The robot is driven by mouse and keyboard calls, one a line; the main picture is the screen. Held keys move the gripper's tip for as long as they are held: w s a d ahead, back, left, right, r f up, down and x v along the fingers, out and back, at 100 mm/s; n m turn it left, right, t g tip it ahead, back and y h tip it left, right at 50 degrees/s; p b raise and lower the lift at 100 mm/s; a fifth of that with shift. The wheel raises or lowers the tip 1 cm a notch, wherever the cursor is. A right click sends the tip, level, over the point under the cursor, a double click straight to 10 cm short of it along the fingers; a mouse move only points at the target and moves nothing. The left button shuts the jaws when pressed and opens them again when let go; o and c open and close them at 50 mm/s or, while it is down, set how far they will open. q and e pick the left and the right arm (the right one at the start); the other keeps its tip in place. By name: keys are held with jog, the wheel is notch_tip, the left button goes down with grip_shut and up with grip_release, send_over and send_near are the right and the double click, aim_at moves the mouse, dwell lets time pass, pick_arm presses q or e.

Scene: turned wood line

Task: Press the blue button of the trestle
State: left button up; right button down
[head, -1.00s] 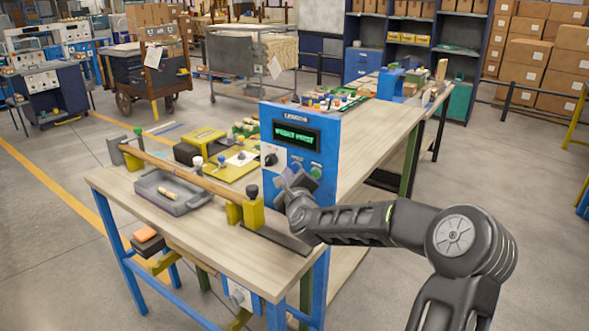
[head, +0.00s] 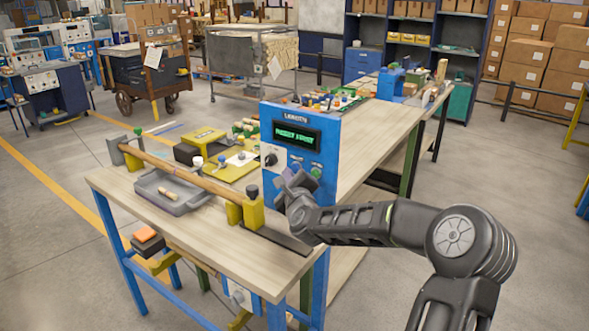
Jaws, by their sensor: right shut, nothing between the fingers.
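The trestle is a wood-topped bench (head: 215,238) with blue legs. A blue panel (head: 283,116) stands upright on it, with a lit green display (head: 297,136). Below the display are a dark knob (head: 270,159), a small blue button (head: 295,163) and a green button (head: 316,172). My right gripper (head: 287,181) is shut and empty, right in front of the panel's lower part, just below the blue button. I cannot tell whether it touches the panel. It hides part of the panel's lower face. My left gripper is not in view.
A grey tray (head: 172,191) and a long wooden rod (head: 180,172) on yellow supports (head: 253,212) lie left of the panel. A yellow plate (head: 231,169) with small parts sits behind them. The floor right of the bench is clear.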

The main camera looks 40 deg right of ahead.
jog(key=shift+d, duration=0.15)
dwell(0.5)
jog(key=shift+w+d, duration=0.15)
jog(key=shift+d, duration=0.1)
jog(key=shift+w+d+b, duration=0.1)
jog(key=shift+d+b, duration=0.3)
jog(key=shift+b, duration=0.05)
dwell(0.6)
jog(key=shift+s+a, duration=0.25)
jog(key=shift+a, duration=0.5)
jog(key=shift+a, duration=0.1)
jog(key=a, duration=0.1)
jog(key=s+a, duration=0.1)
jog(key=a, duration=0.1)
jog(key=a+b, duration=0.1)
jog(key=shift+s+a, duration=0.25)
jog(key=shift+a, duration=0.05)
